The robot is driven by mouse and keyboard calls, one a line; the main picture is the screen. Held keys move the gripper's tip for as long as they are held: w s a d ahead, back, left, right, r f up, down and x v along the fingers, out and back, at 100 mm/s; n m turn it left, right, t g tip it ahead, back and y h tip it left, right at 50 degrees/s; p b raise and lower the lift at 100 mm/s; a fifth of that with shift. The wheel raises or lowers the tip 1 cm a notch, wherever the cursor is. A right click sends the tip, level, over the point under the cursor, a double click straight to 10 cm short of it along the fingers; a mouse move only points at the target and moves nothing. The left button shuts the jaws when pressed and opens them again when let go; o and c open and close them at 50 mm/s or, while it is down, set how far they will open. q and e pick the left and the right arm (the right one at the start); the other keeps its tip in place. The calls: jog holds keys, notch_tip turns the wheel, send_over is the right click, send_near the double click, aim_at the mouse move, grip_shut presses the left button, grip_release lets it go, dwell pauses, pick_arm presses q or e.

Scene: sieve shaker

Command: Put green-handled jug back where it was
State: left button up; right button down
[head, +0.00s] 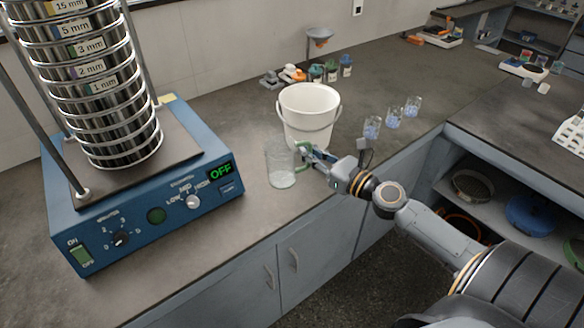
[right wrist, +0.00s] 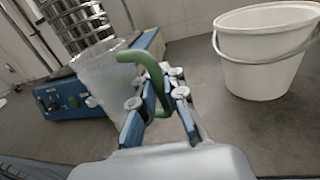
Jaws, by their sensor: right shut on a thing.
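The green-handled jug (head: 281,166) is a clear, upright vessel near the bench's front edge, between the blue shaker and the white bucket. My right gripper (head: 306,152) reaches in from the right and is shut on its green handle. In the right wrist view the handle (right wrist: 150,72) lies between the fingers (right wrist: 162,92), and the clear jug body (right wrist: 98,90) is beyond to the left. I cannot tell whether the jug's base touches the bench. My left gripper is not in view.
The blue sieve shaker (head: 150,205) with its sieve stack stands left of the jug; its display reads OFF. The white bucket (head: 308,112) is close behind the jug. Several small glass beakers (head: 393,117) stand to the right. Bare bench top (head: 245,255) lies in front of the shaker's right side.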

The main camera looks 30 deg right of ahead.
jog(key=w+d+f+b, duration=0.1)
jog(key=w+f, duration=0.2)
jog(key=w+d+f+b, duration=0.1)
jog(key=w+f+b, duration=0.1)
jog(key=w+f, duration=0.1)
jog(key=w+d+f+b, duration=0.1)
jog(key=w+f, duration=0.2)
jog(key=f, duration=0.2)
jog(key=shift+w+d+f, duration=0.2)
jog(key=shift+d, duration=0.1)
jog(key=c, duration=1.4)
grip_release()
jog(key=shift+s, duration=0.1)
jog(key=b+v, duration=0.1)
jog(key=v, duration=1.1)
